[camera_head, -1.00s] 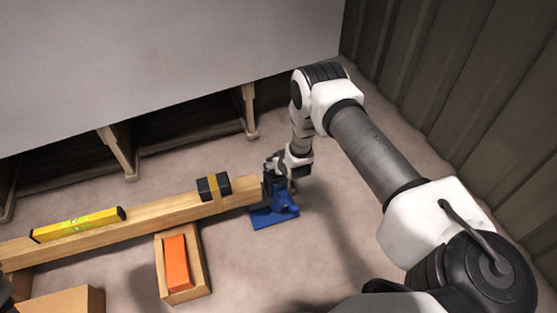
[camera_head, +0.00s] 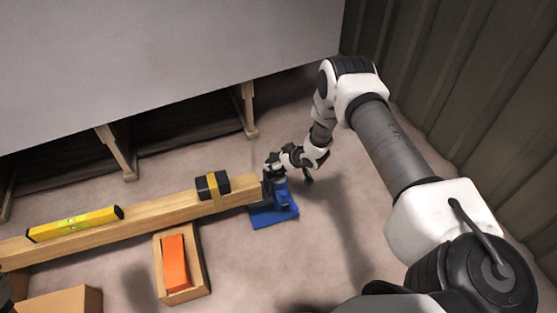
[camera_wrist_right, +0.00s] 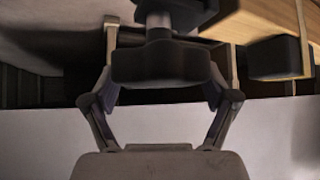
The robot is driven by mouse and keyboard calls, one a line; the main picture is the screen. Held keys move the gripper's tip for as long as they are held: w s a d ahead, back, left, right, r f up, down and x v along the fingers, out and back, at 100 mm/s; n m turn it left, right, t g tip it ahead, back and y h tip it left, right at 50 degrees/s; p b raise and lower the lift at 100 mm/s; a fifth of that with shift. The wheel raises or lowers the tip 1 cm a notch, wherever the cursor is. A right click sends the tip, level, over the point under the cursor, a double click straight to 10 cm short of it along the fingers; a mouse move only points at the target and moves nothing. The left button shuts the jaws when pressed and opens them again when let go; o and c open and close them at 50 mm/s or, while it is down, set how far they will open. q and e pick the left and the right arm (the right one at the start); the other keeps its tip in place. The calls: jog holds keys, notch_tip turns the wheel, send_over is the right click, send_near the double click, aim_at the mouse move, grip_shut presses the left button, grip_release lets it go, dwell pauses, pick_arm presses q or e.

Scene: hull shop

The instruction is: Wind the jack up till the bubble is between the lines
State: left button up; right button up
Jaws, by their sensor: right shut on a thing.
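The blue jack (camera_head: 273,214) stands on the floor under the right end of a long wooden beam (camera_head: 120,228). My right gripper (camera_head: 275,166) is at the top of the jack, its wrist coming in from the right. In the right wrist view, it is shut on the jack's dark knob (camera_wrist_right: 160,62), which lies between the fingers. The yellow spirit level (camera_head: 75,223) lies along the beam's left part. Its vial shows as a small green patch, but the bubble and lines are too small to read. My left gripper is not clearly in view.
A dark block with a yellow band (camera_head: 213,186) sits on the beam near the jack; it also shows in the wrist view (camera_wrist_right: 275,58). An open wooden box (camera_head: 196,290) holds an orange block (camera_head: 175,262). A ribbed wall (camera_head: 480,100) rises at right.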

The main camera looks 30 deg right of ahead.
jog(key=o, duration=0.8)
jog(key=shift+a+f, duration=0.1)
jog(key=shift+f, duration=0.05)
jog(key=shift+o, duration=0.2)
jog(key=v, duration=1.2)
